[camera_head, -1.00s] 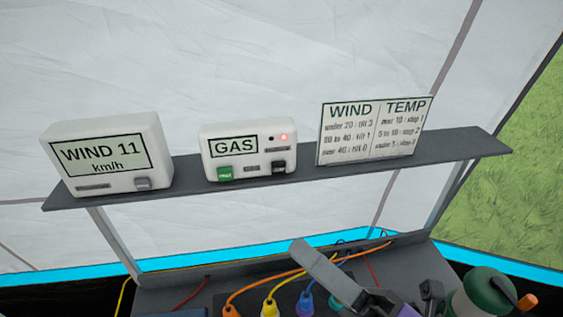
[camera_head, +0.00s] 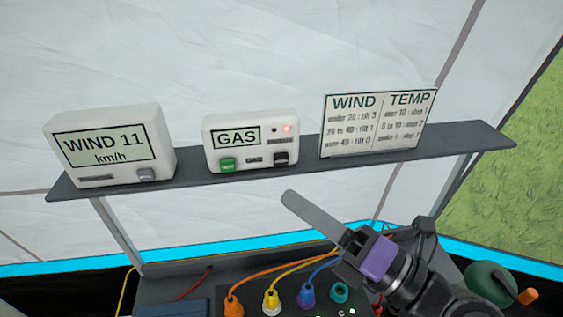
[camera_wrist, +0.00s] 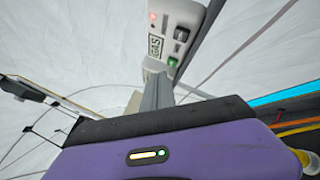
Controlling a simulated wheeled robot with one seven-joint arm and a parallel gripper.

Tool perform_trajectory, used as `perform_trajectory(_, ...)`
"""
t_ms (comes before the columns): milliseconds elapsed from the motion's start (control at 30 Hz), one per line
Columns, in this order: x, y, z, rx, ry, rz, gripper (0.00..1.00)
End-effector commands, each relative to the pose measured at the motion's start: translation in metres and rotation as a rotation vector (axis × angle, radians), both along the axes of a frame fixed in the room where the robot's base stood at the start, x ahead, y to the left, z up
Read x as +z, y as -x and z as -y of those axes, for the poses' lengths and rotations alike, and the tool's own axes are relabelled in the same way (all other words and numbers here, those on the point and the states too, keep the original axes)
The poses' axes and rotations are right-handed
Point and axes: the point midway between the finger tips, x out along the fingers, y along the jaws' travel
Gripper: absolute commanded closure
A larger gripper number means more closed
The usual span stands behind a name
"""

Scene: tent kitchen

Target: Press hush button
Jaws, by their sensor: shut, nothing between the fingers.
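The white GAS box (camera_head: 251,120) stands on the shelf with its red light lit. It carries a green button (camera_head: 227,165) at lower left and a black button (camera_head: 281,158) at lower right. The lettering is too small to tell which is hush. My gripper (camera_head: 290,197) is shut and empty, its long grey fingers pointing up and left, below the shelf edge and apart from the box. In the wrist view the fingers (camera_wrist: 158,88) point toward the box (camera_wrist: 157,32), with the green button (camera_wrist: 172,62) nearest and the black button (camera_wrist: 181,34) beyond.
The shelf (camera_head: 330,163) also holds the WIND 11 display (camera_head: 110,145) at left and a WIND/TEMP sign (camera_head: 377,122) at right. Below are coloured plugs and cables (camera_head: 270,300) and a green canister (camera_head: 488,283). Space before the box is clear.

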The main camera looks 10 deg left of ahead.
Motion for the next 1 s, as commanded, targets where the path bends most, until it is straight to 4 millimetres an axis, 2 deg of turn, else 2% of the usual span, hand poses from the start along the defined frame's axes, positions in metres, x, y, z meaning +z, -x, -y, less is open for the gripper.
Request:
perform_trajectory(200, -0.001, -0.029, -0.008, -0.001, -0.001, 0.001, 1.00)
perform_trajectory(433, 0.000, -0.049, -0.014, 0.002, -0.001, -0.001, 1.00)
perform_trajectory(633, 0.000, -0.056, -0.016, 0.002, -0.001, 0.000, 1.00)
perform_trajectory(1000, 0.000, -0.056, -0.016, 0.000, 0.000, -0.001, 1.00)
